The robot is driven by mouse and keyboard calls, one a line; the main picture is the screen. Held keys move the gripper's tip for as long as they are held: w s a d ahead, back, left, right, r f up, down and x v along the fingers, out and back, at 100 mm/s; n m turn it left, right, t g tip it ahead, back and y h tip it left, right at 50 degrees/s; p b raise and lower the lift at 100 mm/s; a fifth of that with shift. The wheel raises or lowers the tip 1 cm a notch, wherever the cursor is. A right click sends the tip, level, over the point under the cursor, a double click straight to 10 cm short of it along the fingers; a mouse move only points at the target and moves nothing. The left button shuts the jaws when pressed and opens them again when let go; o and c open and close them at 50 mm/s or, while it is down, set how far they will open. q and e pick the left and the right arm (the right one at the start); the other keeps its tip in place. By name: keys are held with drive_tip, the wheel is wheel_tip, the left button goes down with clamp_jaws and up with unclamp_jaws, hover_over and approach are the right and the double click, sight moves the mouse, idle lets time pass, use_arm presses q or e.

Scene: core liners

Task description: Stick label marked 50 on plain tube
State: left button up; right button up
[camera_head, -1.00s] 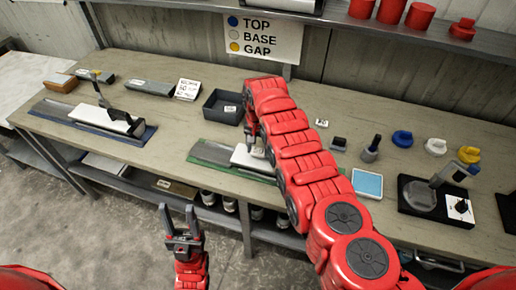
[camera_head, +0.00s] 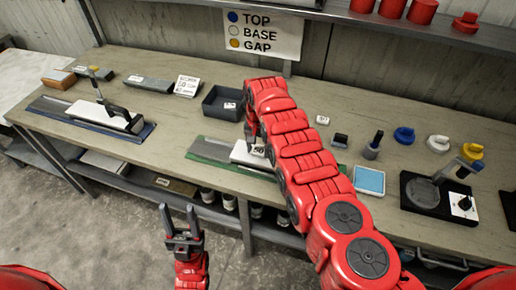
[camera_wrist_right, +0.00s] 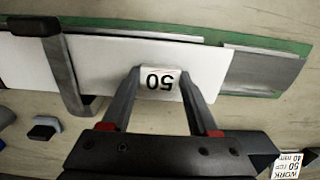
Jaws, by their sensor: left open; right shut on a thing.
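The label marked 50 (camera_wrist_right: 160,84) is a small white tag, upside down in the right wrist view. My right gripper (camera_wrist_right: 158,82) is shut on it, and the label overlaps the white plain tube (camera_wrist_right: 105,68); I cannot tell whether they touch. The white tube shows in the head view (camera_head: 240,153) on a green tray (camera_head: 208,159), partly hidden by my right arm. My left gripper (camera_head: 182,228) is open and empty, in front of the bench and away from the tube.
A second white tube (camera_head: 92,112) lies on a blue tray (camera_head: 45,107) at left, with a dark clamp over it. A grey bin (camera_head: 222,104), a loose label (camera_head: 322,120), a light-blue pad (camera_head: 369,180), coloured caps (camera_head: 404,135) and a black device (camera_head: 425,196) stand on the bench.

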drive_tip(key=o, duration=1.3)
drive_tip(key=shift+o, duration=0.2)
drive_tip(key=shift+r+p, duration=2)
drive_tip(key=shift+r, duration=0.4)
drive_tip(key=shift+r+p, duration=0.45)
drive_tip(key=shift+r, duration=0.7)
